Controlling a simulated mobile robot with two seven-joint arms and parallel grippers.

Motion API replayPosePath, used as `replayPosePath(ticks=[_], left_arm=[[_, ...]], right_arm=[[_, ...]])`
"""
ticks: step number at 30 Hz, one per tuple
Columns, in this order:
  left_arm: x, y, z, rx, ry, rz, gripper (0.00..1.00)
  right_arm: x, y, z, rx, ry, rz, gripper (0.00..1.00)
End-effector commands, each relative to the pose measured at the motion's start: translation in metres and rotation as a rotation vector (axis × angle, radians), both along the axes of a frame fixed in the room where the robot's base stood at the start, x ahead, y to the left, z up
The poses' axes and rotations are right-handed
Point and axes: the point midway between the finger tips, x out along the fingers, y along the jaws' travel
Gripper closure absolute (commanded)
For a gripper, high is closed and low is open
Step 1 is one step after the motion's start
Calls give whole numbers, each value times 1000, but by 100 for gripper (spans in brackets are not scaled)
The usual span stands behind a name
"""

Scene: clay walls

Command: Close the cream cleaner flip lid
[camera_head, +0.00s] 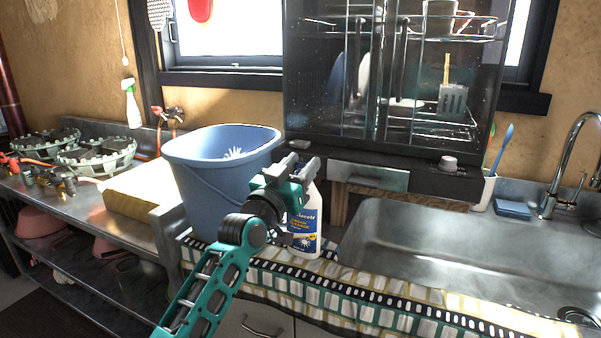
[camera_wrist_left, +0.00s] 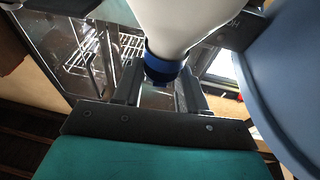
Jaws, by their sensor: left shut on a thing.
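The cream cleaner bottle (camera_head: 306,226), white with a blue label, stands upright on the patterned cloth at the counter's front in the head view. Its top is hidden behind my left gripper (camera_head: 297,168). In the left wrist view the white bottle (camera_wrist_left: 180,22) appears upside down, with its blue cap (camera_wrist_left: 163,66) between the two fingers of my left gripper (camera_wrist_left: 160,88). The left gripper is shut on the cap at the lid. How far the flip lid stands open cannot be made out. My right gripper is not in view.
A blue bucket (camera_head: 205,185) stands close to the left of the bottle. A dark dish cabinet (camera_head: 300,110) hangs behind, and a steel sink (camera_head: 440,250) lies to the right. The patterned cloth (camera_head: 400,312) covers the counter's front edge. A yellow block (camera_head: 138,190) lies left of the bucket.

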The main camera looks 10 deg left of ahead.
Motion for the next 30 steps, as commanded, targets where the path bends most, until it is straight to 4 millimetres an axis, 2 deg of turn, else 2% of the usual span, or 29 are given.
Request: replayPosePath(ticks=[5, 6, 13, 23, 26, 30], left_arm=[[0, 0, 0, 1, 2, 0, 89], [0, 0, 0, 1, 2, 0, 55], [0, 0, 0, 0, 2, 0, 33], [-3, 1, -1, 0, 1, 0, 33], [-11, 5, -3, 0, 2, 1, 33], [-31, 13, -9, 1, 4, 1, 33]], right_arm=[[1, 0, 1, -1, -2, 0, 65], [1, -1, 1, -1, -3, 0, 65], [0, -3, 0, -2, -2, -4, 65], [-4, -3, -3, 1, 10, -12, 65], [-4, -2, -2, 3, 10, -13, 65], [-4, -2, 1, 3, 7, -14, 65]])
